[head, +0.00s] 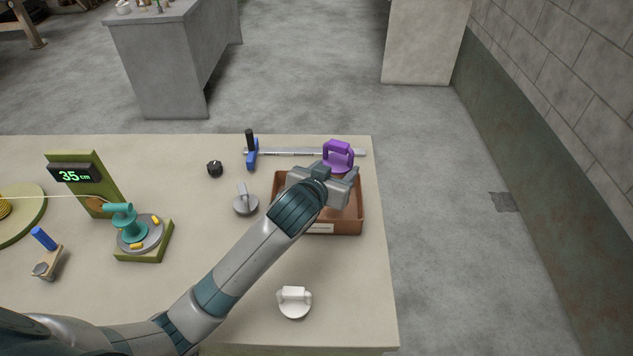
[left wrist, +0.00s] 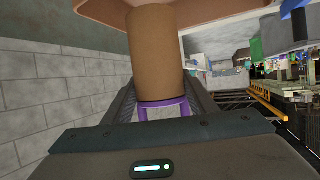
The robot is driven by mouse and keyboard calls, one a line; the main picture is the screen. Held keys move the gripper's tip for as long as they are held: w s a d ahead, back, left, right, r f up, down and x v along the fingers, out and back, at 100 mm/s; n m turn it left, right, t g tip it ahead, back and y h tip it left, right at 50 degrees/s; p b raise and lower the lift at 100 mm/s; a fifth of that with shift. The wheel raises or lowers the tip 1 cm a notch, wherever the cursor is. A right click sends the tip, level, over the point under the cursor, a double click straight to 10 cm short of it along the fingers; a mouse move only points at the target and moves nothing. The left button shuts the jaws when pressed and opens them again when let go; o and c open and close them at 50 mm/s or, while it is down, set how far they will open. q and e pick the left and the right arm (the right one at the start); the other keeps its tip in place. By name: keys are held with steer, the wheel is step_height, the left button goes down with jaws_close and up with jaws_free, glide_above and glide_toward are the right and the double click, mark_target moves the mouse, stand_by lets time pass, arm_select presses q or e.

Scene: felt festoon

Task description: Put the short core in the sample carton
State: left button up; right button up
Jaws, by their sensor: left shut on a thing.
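The sample carton (head: 355,219) is an open reddish-brown box with a pale label, near the table's right edge in the head view. My left gripper (head: 338,179) is over it and hides much of its inside. In the left wrist view the gripper is shut on the short core (left wrist: 155,55), a plain brown cylinder with a purple handle (left wrist: 163,104) at one end. The purple handle (head: 338,150) shows just beyond the gripper in the head view. A brown carton edge (left wrist: 105,10) shows by the core's far end; I cannot tell whether they touch. My right gripper is out of view.
A grey handled disc (head: 245,203) stands left of the carton and a white one (head: 294,302) in front. A metal rail with a blue slider (head: 252,155) lies behind. A green stand with a display (head: 77,174) is at left.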

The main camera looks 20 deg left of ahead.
arm_select(q)
steer(key=a+f, duration=0.2)
steer(key=a, duration=0.1)
steer(key=a+f+p, duration=0.1)
steer(key=a, duration=0.1)
steer(key=shift+a, duration=0.1)
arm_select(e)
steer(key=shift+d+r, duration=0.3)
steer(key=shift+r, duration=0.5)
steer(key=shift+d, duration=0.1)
arm_select(q)
step_height(320, 180, down, 4)
steer(key=shift+p, duration=0.75)
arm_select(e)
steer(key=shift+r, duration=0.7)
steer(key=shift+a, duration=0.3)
